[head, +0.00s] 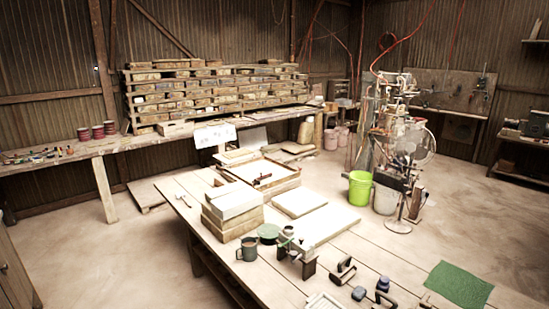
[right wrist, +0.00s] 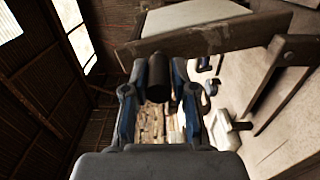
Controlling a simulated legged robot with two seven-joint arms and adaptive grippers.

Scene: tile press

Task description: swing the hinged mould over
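In the right wrist view my right gripper (right wrist: 160,75) has a dark cylindrical handle (right wrist: 158,80) between its two fingertips. The fingers appear closed onto its sides. Just beyond the tips is a long dark board edge (right wrist: 205,40) with a pale slab (right wrist: 190,15) behind it. This may be the hinged mould, but its hinge is not visible and I cannot be sure. A pale, ribbed piece (head: 323,301) is cut off at the bottom edge of the head view. Neither gripper shows in the head view, and my left gripper is in no view.
The floor at left is clear.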

